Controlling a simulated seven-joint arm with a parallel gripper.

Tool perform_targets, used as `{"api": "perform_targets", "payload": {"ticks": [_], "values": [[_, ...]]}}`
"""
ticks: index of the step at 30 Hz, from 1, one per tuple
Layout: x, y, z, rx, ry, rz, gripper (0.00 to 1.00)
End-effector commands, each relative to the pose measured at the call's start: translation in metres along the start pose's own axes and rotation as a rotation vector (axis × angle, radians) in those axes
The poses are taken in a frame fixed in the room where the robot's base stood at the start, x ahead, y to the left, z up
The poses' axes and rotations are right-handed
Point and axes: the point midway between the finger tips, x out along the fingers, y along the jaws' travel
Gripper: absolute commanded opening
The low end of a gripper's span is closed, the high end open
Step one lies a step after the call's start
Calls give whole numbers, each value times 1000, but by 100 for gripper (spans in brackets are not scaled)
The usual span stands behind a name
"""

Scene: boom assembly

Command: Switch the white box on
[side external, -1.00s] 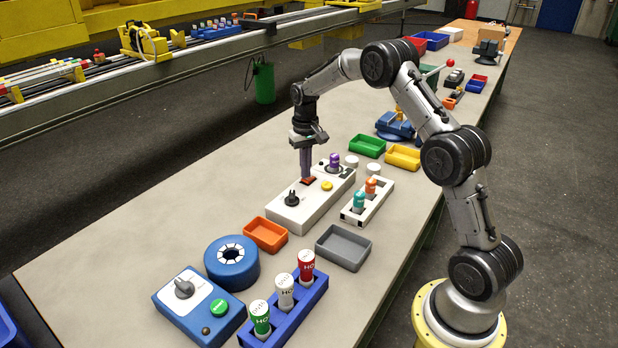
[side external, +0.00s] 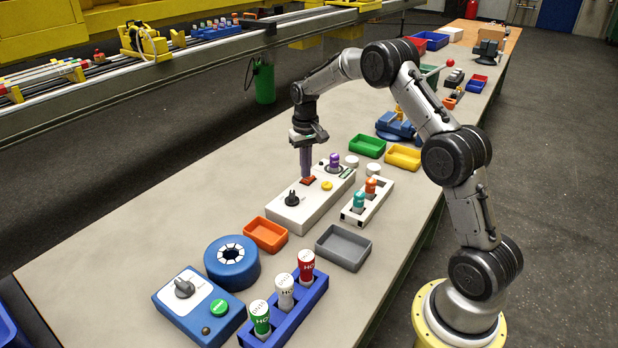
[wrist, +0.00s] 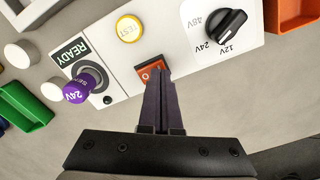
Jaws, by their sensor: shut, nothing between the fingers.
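The white box (side external: 312,208) stands on the grey table in the side view. In the wrist view its white top (wrist: 178,40) carries a red-orange rocker switch (wrist: 152,72), a yellow TEST button (wrist: 130,28), a black knob (wrist: 225,24) marked 48V, 24V and 12V, a READY panel (wrist: 70,53) and a purple 24V plug (wrist: 84,89) in a round socket. My gripper (wrist: 158,78) is shut and empty, pointing down. Its fingertips are at the rocker switch and hide part of it. I cannot tell whether they press on it.
An orange tray (side external: 265,234), a grey tray (side external: 343,247), a green tray (side external: 367,146) and a yellow tray (side external: 403,157) stand around the box. A white rack (side external: 366,201) with teal and orange plugs is close on its right. The table left of the box is clear.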

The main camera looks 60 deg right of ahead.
Motion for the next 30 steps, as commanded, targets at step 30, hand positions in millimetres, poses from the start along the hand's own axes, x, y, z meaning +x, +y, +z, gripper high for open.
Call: {"api": "perform_targets", "payload": {"ticks": [30], "values": [[-57, 0, 0, 0, 1, 0, 0]]}}
